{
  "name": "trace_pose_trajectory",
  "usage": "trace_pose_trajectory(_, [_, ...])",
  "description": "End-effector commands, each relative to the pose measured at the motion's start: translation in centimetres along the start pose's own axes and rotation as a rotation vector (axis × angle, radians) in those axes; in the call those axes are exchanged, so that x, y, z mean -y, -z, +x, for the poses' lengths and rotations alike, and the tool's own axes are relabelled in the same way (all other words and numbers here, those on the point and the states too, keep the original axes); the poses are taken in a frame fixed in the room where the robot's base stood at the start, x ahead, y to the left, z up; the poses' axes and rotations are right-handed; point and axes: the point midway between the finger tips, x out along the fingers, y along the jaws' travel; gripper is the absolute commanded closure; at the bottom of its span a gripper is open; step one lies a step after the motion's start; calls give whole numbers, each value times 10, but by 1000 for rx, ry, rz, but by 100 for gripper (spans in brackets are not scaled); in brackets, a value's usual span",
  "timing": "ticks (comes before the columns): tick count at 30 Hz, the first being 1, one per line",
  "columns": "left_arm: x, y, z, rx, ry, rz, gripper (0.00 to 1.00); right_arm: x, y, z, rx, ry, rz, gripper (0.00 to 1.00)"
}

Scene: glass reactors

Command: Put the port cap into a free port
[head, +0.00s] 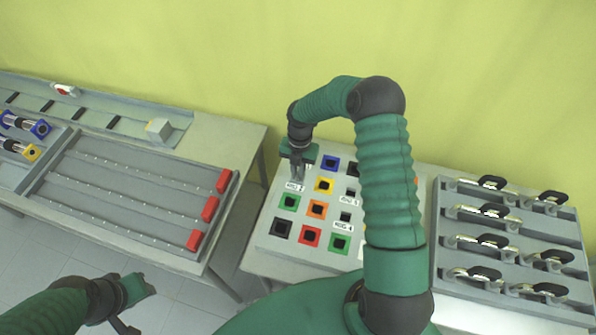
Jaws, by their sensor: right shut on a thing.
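A light grey sloped port panel (262,240) stands on the middle table. It carries coloured square pieces with black centres, among them a blue one (331,162), a yellow one (324,185), an orange one (317,209) and a red one (309,237). Small bare black openings (345,217) show beside white labels. My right gripper (297,174) points down over the panel's far left part, above a label. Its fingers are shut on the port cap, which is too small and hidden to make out. My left gripper (138,289) is low at the left, away from the panel; its jaws are unclear.
My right arm covers the panel's right part. A grey rack (500,228) with several black-handled metal pieces stands at the right. A left table holds a tray (120,190) with red blocks (210,209) and blue and yellow ended parts (40,129). A gap separates the tables.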

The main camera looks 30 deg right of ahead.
Motion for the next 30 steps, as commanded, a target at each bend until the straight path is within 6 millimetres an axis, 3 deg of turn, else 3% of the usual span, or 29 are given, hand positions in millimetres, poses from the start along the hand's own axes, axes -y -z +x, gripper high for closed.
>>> trace_pose_trajectory(3, [0,0,1,0,0,0,64,0,2,3,-6,3,-1,100])
trace_pose_trajectory(4, [0,0,1,0,0,0,64,1,2,4,-6,3,-1,86])
trace_pose_trajectory(9, [0,0,1,0,0,0,64,1,2,4,-8,4,0,63])
trace_pose_trajectory(22, [0,0,2,0,0,0,64,2,2,0,-8,5,1,63])
trace_pose_trajectory(26, [0,-1,5,0,0,0,64,1,1,-25,-2,1,2,63])
trace_pose_trajectory(30, [0,-2,9,0,0,0,64,0,1,-67,2,-1,0,63])
